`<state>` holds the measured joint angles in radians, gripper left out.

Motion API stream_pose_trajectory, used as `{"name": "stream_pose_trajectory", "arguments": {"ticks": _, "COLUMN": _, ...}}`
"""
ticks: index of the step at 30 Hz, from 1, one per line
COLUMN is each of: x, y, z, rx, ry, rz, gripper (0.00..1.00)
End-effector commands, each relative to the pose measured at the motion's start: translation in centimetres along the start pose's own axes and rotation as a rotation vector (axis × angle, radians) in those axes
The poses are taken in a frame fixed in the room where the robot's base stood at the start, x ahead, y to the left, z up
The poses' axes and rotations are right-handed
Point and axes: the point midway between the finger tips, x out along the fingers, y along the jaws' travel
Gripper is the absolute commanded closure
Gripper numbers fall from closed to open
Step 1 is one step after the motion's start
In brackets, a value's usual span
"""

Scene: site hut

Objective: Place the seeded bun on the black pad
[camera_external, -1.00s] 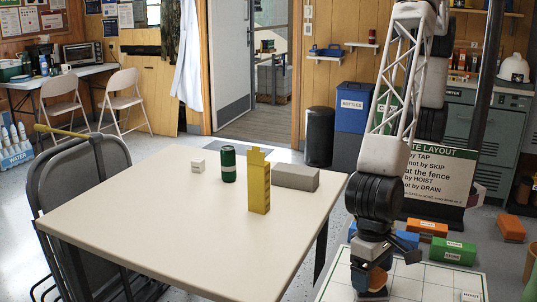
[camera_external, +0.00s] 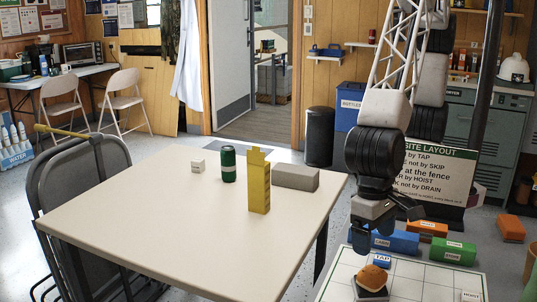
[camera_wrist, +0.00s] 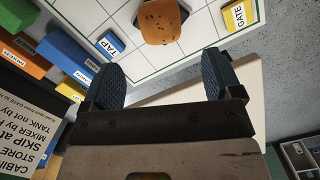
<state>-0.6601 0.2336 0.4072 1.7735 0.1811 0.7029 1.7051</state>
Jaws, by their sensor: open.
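The seeded bun (camera_external: 374,278), orange-brown with dark specks, rests on a dark pad (camera_external: 373,293) on the white gridded board (camera_external: 420,273). The bun looks slightly tilted, and it covers most of the pad. In the wrist view the bun (camera_wrist: 161,22) is at the top centre, with a sliver of black beside it. My gripper (camera_external: 384,226) is above the bun, apart from it, open and empty. In the wrist view its two blue fingers (camera_wrist: 165,80) stand wide apart, with the bun beyond their tips.
A TAP label (camera_external: 382,260) and a GATE label (camera_wrist: 233,17) are on the board. Blue (camera_external: 394,242), green (camera_external: 454,252) and orange (camera_external: 427,229) blocks lie behind it. A beige table (camera_external: 180,215) with a yellow carton (camera_external: 259,188) stands left. A sign (camera_external: 440,175) stands behind.

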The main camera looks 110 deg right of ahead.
Motion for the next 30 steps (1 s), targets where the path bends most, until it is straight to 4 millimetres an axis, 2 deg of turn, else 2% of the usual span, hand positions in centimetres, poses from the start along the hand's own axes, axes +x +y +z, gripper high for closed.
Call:
{"name": "stream_pose_trajectory", "arguments": {"ticks": 3, "x": -1.6, "y": 0.0, "z": 0.0, "rx": 0.000, "ry": 0.000, "rz": -0.002, "gripper": 0.16}}
{"name": "stream_pose_trajectory", "arguments": {"ticks": 9, "x": -3.0, "y": 0.0, "z": 0.0, "rx": 0.000, "ry": 0.000, "rz": -0.001, "gripper": 0.16}}
{"name": "stream_pose_trajectory", "arguments": {"ticks": 30, "x": -3.2, "y": 0.0, "z": 0.0, "rx": -0.001, "ry": 0.000, "rz": 0.000, "gripper": 0.16}}
